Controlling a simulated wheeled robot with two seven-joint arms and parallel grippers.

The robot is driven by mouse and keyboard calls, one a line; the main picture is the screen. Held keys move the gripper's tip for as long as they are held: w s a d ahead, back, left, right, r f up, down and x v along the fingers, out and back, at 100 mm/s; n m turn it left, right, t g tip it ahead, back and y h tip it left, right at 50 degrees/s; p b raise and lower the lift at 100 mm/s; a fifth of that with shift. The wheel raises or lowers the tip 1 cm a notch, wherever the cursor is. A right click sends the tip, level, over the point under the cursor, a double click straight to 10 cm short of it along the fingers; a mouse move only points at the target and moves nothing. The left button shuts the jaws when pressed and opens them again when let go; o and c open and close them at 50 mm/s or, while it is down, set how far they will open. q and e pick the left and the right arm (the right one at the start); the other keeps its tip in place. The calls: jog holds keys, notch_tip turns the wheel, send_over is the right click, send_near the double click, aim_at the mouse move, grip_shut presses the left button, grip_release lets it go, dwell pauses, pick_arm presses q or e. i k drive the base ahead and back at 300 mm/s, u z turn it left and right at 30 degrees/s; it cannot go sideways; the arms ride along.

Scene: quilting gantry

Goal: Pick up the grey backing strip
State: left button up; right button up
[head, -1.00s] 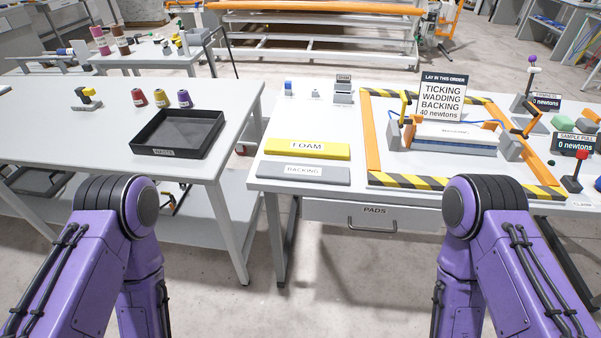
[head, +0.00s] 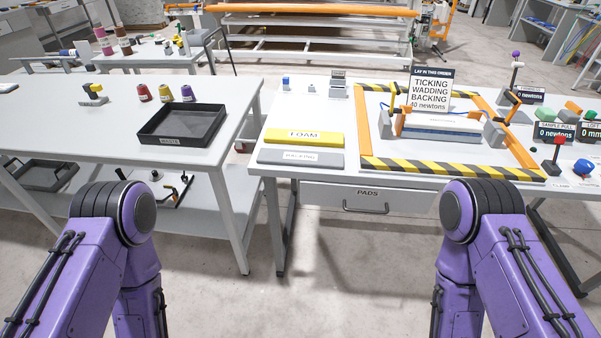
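The grey backing strip (head: 270,157) lies flat near the front left of the right-hand table (head: 263,177), with a pale "BACKING" label on it. It lies just in front of a yellow strip labelled FOAM (head: 304,136). Nothing covers the grey strip. My two purple arms show at the lower left and lower right, bent downward. Neither gripper is in view.
A yellow-and-black striped frame (head: 440,167) with an orange-ended gantry stands right of the strips. A sign (head: 431,90) reads TICKING, WADDING, BACKING. A black tray (head: 182,137) sits on the left table. A PADS drawer (head: 345,197) is under the table front.

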aim_at(317, 160)
jog(key=k, duration=0.95)
jog(key=z, duration=0.5)
jog(key=i, duration=1.6)
jog(key=u, duration=0.75)
